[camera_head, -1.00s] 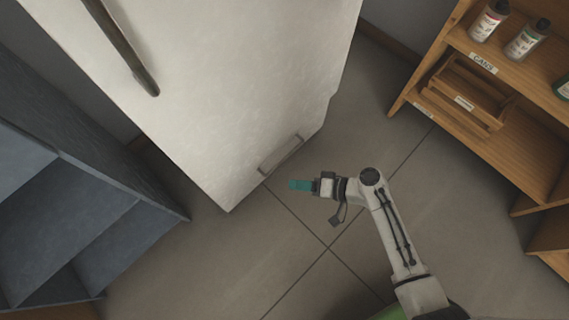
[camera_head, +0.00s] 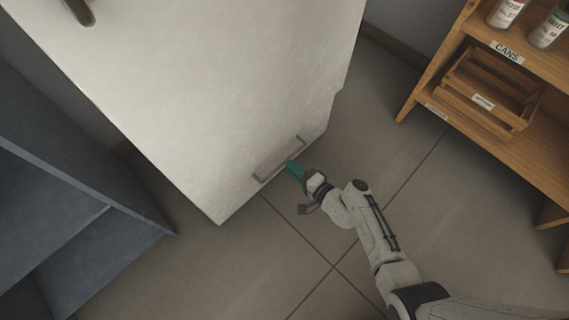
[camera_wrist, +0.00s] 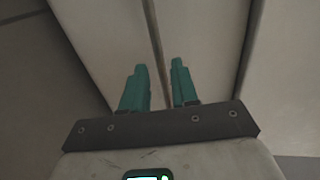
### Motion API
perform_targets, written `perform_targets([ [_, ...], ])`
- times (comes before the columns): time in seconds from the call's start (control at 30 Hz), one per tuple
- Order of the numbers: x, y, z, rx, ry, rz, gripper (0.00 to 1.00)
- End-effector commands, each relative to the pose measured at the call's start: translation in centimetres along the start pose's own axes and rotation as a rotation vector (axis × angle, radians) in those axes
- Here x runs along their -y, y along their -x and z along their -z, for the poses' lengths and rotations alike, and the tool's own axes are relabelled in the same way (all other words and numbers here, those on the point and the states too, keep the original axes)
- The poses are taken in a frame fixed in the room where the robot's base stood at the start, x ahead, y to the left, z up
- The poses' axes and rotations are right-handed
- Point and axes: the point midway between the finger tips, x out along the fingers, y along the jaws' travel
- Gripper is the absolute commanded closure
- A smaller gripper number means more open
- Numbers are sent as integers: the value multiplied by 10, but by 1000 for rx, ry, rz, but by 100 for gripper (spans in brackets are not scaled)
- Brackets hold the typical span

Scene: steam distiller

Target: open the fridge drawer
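The white fridge (camera_head: 210,90) stands at the upper middle of the head view. Its low drawer handle (camera_head: 278,160), a grey bar, is near the bottom of the front, and the drawer looks shut. My gripper (camera_head: 293,169) has teal fingers and is just beside the handle's right part, pointing toward the fridge. In the wrist view my gripper (camera_wrist: 160,80) has its two fingers apart with a gap between them. A pale bar-like strip (camera_wrist: 157,50) runs up between the fingers; I cannot tell if it is the handle. Contact with the handle cannot be told.
A dark blue-grey shelf unit (camera_head: 75,190) stands at the left. The tiled floor (camera_head: 290,250) in front of the fridge is clear.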

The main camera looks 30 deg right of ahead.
Motion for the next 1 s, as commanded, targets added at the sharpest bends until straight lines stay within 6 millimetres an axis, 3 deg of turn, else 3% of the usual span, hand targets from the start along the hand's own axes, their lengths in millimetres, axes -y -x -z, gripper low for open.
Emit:
perform_targets([
  [0.1,-2,-22,0,1,0,2,71],
  [0.23,-1,-36,0,1,0,1,71],
  [0.67,0,-46,0,0,0,-1,71],
  [1.0,0,-45,0,1,0,-1,100],
])
